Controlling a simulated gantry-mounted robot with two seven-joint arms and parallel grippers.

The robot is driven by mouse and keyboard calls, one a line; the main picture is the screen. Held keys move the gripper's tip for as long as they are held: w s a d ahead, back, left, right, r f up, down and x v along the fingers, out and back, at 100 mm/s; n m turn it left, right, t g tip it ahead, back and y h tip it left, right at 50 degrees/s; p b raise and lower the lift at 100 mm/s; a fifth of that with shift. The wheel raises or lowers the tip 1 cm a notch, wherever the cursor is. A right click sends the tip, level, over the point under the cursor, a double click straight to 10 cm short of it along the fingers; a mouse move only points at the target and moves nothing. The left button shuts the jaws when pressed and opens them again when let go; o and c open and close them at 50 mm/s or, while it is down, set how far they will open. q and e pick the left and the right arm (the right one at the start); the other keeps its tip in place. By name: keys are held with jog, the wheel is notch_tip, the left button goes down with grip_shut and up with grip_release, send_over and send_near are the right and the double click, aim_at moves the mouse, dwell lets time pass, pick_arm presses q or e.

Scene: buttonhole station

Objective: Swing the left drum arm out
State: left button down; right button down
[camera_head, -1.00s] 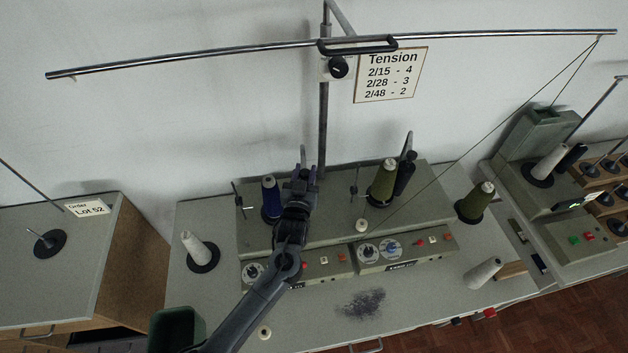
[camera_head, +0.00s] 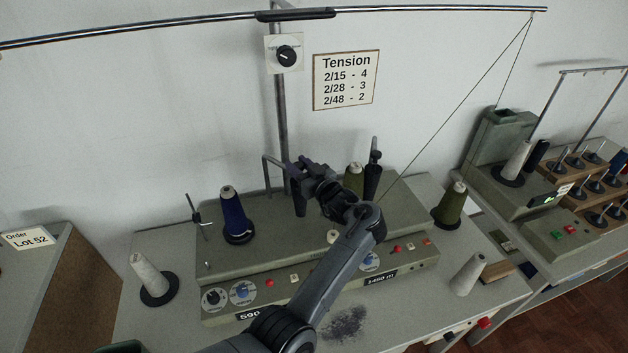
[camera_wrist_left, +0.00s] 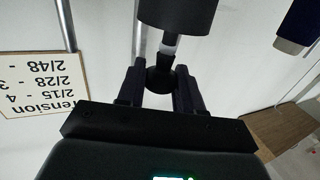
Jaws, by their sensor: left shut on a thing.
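The left drum (camera_head: 299,198) is a black cylinder that shows just under my left gripper (camera_head: 300,173) in the head view. A grey bent rod (camera_head: 267,172) stands beside it. In the left wrist view the black drum (camera_wrist_left: 178,14) is at the top, with a short pale neck and a round black knob (camera_wrist_left: 160,77). My left gripper is shut on this knob, one finger on each side. My forearm hides part of the machine behind it. The right drum (camera_head: 372,182) stands upright beside an olive cone (camera_head: 354,177). My right gripper is not in view.
A blue cone (camera_head: 232,213) stands on the winding machine left of my gripper. White cones (camera_head: 145,272) and (camera_head: 468,273) and an olive cone (camera_head: 451,204) stand on the table. A tension sign (camera_head: 346,79) hangs on the wall. A long metal bar (camera_head: 420,9) runs above.

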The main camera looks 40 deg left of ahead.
pick_arm(q)
jog(key=shift+w+r, duration=0.2)
jog(key=shift+r, duration=0.15)
jog(key=shift+r+g, duration=0.1)
jog(key=shift+g, duration=0.2)
jog(key=c, duration=0.9)
grip_release()
jog(key=shift+a, duration=0.1)
jog(key=shift+o, duration=0.4)
jog(key=shift+f, duration=0.25)
jog(key=shift+d, duration=0.25)
jog(key=v, duration=1)
jog(key=shift+b, duration=0.3)
jog(key=shift+s+d, duration=0.1)
